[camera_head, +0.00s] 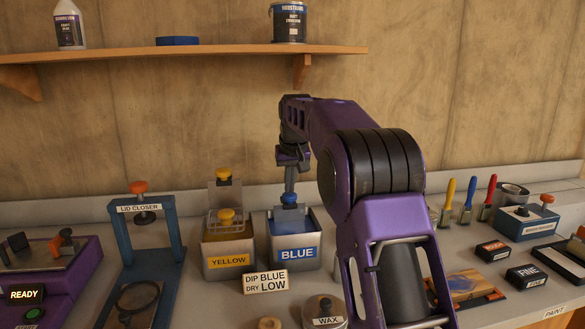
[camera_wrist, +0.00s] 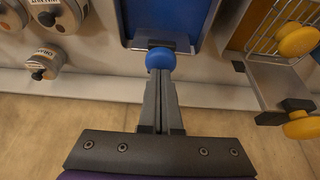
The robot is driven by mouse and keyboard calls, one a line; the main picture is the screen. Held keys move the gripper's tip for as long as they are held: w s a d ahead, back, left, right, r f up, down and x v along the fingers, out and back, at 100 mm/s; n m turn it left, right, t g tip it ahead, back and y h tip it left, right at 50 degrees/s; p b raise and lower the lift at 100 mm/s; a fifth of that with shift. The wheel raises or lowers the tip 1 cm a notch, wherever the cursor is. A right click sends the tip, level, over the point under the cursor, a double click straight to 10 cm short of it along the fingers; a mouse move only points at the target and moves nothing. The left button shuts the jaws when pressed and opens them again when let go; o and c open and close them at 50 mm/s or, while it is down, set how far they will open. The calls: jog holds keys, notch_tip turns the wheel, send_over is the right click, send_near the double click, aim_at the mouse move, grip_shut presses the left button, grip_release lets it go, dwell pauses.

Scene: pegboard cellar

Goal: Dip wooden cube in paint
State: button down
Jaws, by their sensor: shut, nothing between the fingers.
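The blue paint tank (camera_head: 294,252), labelled BLUE, stands mid-bench, and its blue paint (camera_wrist: 165,18) fills the top of the wrist view. A blue knob (camera_head: 289,198) sits at the tank's back edge and shows in the wrist view (camera_wrist: 159,58). My gripper (camera_head: 290,188) points down with its fingers together at this knob, empty; in the wrist view its fingertips (camera_wrist: 160,78) seem to touch or nearly touch it. The yellow tank (camera_head: 228,258) to the left has a wire basket and yellow knobs. I cannot make out a wooden cube in or over the blue tank.
A sign (camera_head: 265,282) reads DIP BLUE, DRY LOW. A lid closer (camera_head: 140,209) and a purple READY machine (camera_head: 60,275) stand left. A wax tin (camera_head: 326,310) is in front. Brushes (camera_head: 468,200), sanding blocks (camera_head: 492,250) and a wooden piece (camera_head: 462,286) lie right.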

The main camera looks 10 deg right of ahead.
notch_tip(320, 180, up, 10)
jog(key=p, duration=0.8)
jog(key=shift+f+p, duration=0.15)
jog(key=shift+p, duration=0.25)
dwell(0.8)
notch_tip(320, 180, up, 5)
dwell(0.7)
